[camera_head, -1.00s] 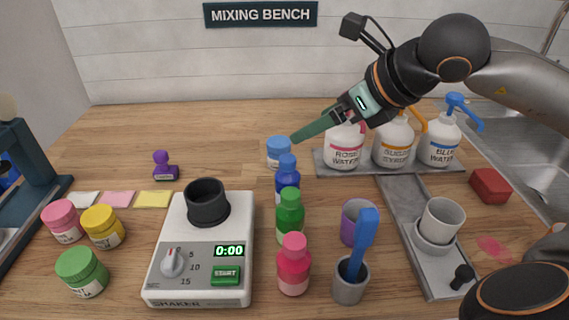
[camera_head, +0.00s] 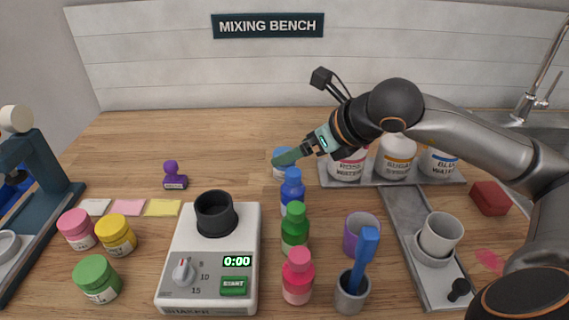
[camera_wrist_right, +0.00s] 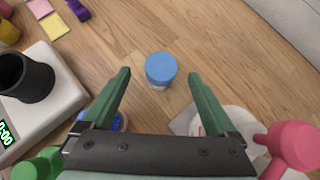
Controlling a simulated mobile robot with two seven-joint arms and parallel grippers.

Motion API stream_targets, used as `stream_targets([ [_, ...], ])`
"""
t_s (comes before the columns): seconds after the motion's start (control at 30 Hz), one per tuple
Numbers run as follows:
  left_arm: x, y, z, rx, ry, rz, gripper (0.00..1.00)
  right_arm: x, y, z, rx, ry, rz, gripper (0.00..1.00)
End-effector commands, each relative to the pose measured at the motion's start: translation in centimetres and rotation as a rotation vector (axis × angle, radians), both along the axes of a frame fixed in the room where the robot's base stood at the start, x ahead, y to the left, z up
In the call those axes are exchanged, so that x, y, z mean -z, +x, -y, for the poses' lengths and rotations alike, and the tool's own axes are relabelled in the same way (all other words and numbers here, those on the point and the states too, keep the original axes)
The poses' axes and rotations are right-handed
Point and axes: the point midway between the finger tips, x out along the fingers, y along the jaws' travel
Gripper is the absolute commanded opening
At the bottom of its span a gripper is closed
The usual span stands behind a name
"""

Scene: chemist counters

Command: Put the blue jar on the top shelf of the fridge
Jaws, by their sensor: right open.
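The blue jar (camera_head: 281,163) stands upright on the bench behind the blue bottle, partly hidden by my right gripper in the head view. In the right wrist view the blue jar (camera_wrist_right: 160,70) shows its blue lid just beyond and between the two fingertips. My right gripper (camera_head: 284,159) has green fingers; it is open and empty, its fingers (camera_wrist_right: 160,78) spread on either side of the jar's line. I cannot tell whether a finger touches the jar. My left gripper is not in view, and neither is the fridge.
A blue bottle (camera_head: 292,190), green bottle (camera_head: 294,230) and pink bottle (camera_head: 297,277) stand in a row in front of the jar. Pump bottles on a grey tray (camera_head: 332,181) stand to its right. A shaker (camera_head: 207,285) is front left.

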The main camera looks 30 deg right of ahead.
Motion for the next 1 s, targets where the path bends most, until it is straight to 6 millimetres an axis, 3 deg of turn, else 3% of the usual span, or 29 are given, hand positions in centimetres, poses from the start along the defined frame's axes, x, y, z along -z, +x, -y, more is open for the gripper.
stream_targets([
  [0.3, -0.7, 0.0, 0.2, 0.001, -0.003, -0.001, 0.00, 2.5, 3.1, -0.7, -0.001, 0.003, -0.002, 0.93],
  [0.63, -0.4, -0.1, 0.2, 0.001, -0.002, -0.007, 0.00, 3.1, 3.6, -0.7, 0.000, 0.000, -0.001, 0.93],
  [1.0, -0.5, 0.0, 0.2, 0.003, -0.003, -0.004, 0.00, 3.1, 3.6, -0.7, -0.001, 0.000, -0.001, 0.51],
])
